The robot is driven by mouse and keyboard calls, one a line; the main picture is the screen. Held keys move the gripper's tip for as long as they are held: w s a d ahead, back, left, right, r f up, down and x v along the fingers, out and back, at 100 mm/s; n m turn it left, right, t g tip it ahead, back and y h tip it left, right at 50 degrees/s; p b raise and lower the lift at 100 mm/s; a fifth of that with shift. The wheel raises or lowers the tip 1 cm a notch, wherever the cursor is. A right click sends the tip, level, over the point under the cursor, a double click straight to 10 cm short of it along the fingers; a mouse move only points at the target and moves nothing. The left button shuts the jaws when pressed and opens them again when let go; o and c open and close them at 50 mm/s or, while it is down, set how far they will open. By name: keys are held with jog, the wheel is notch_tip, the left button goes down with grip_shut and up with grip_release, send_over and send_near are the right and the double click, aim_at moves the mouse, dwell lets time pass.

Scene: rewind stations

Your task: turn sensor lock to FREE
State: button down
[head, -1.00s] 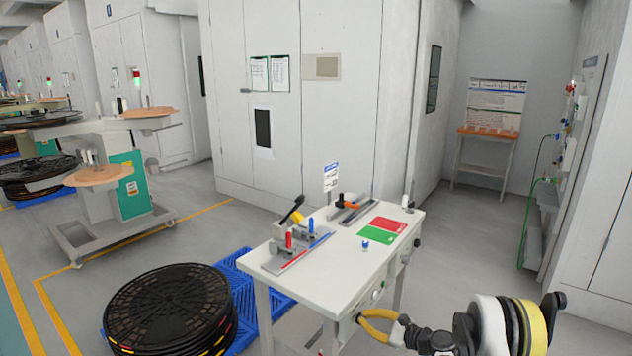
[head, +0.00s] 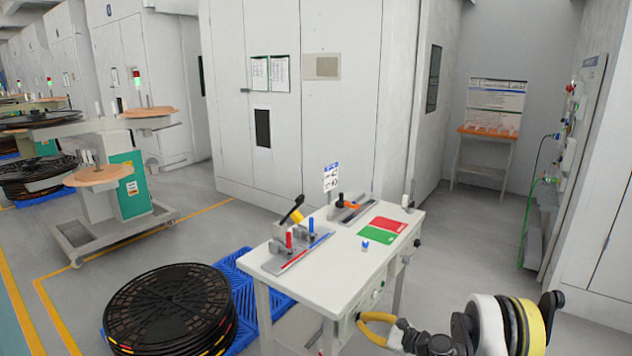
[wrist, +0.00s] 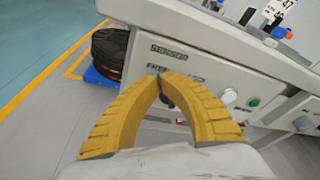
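The front panel of the white table (head: 338,243) bears the printed word SENSOR, with FREE below it and a second, partly hidden label to the right, in the wrist view. A small dark knob, the sensor lock (wrist: 164,99), shows between my fingertips below these labels. My gripper (wrist: 162,77) has yellow fingers, drawn close together on the knob. The fingers hide most of it, so its pointing direction cannot be read. In the head view my gripper (head: 358,317) reaches the table's front from the right.
A white button (wrist: 229,96) and a green button (wrist: 253,102) sit right of the knob. On the tabletop are levered fixtures and a red and green mat (head: 383,233). Black reels (head: 168,303) on a blue pallet stand left. The floor behind the table at right is clear.

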jog(key=shift+s+r, duration=0.1)
jog(key=shift+s, duration=0.05)
jog(key=v, duration=0.3)
jog(key=f+v, duration=0.1)
jog(key=v, duration=0.1)
jog(key=shift+s+d, duration=0.1)
jog(key=shift+d, duration=0.45)
jog(key=shift+a, duration=0.1)
